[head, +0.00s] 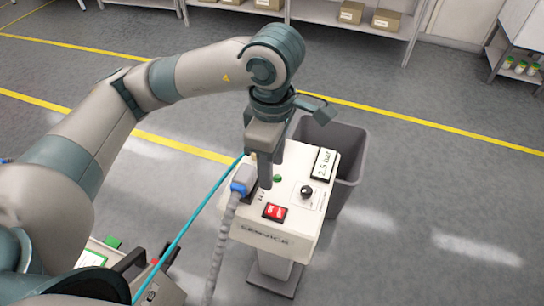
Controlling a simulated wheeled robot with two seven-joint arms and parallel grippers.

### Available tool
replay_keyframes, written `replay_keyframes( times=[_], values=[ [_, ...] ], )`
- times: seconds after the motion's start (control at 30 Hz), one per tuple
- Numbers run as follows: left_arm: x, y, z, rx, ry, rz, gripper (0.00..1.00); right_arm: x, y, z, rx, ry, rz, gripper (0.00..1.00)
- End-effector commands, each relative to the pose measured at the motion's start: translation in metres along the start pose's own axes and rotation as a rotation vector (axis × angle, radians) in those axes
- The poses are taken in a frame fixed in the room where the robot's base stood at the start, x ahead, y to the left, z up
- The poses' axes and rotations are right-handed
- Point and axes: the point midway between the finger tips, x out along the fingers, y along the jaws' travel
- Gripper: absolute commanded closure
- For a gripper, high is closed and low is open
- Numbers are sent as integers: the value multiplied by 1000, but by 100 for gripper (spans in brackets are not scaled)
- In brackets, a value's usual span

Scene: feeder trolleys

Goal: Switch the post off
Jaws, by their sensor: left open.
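The service post (268,240) stands on the floor ahead, a white box on a short column. Its top carries a red rocker switch (275,212), a black knob (307,191), a small green light (277,178) and a display (324,163) reading 2.5 bar. A blue plug (241,187) on a grey ribbed cable sits at the post's left edge. My left gripper (265,178) points down over the back left of the top, beside the plug and behind the red switch. It is open; its fingers overlap in view, and I cannot tell whether they touch anything. My right gripper is out of view.
A grey bin (345,195) stands right behind the post. A teal hose (190,225) runs across the lower left, near a trolley (160,285). Shelves with cardboard boxes (386,20) line the back. The floor at right is clear.

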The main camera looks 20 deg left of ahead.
Motion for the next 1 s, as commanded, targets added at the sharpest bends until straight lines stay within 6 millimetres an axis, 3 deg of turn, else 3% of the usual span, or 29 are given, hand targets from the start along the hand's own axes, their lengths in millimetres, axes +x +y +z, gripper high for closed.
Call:
replay_keyframes(
  times=[0.3,1.0],
  values=[
    [-22,0,0,0,0,1,58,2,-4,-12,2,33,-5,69],
    [-22,0,0,0,0,0,58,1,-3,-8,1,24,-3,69]
  ],
)
